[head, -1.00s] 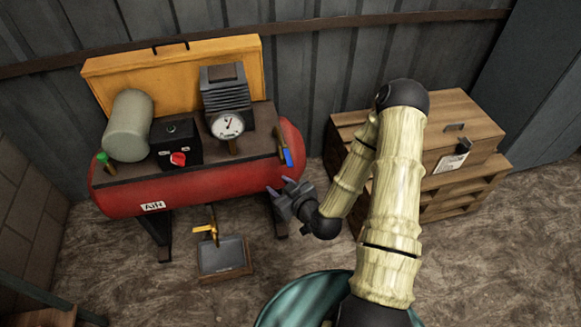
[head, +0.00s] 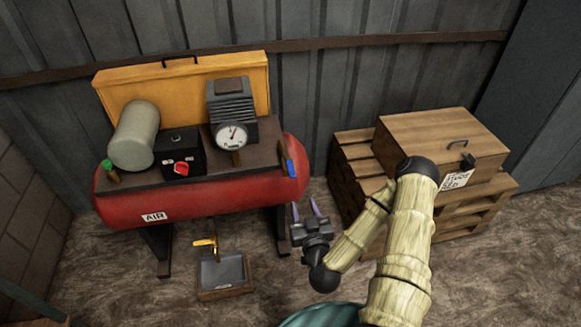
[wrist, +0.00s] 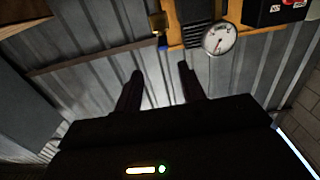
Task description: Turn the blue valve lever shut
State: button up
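The blue valve lever (head: 289,166) sits on a small fitting at the right end of the red air tank (head: 200,199), below the gauge's right side. In the head view it hangs down at a slant. My gripper (head: 305,204) is open and empty, right of the tank's end and below the lever in the picture. Its two fingers point toward the back wall. It is apart from the lever; the wrist view shows both fingers (wrist: 160,73) spread.
The tank carries a round gauge (head: 231,136), a black box with a red knob (head: 181,168) and a green-topped valve (head: 110,170). A tray with a yellow tap (head: 206,243) stands below. A wooden crate (head: 440,145) on pallets stands right of my arm. The corrugated wall lies behind.

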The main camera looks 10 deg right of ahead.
jog(key=w, duration=0.1)
jog(key=p, duration=0.2)
send_near(287, 157)
jog(key=w, duration=0.6)
jog(key=shift+d+f, duration=0.1)
jog(key=shift+f, duration=0.1)
grip_shut()
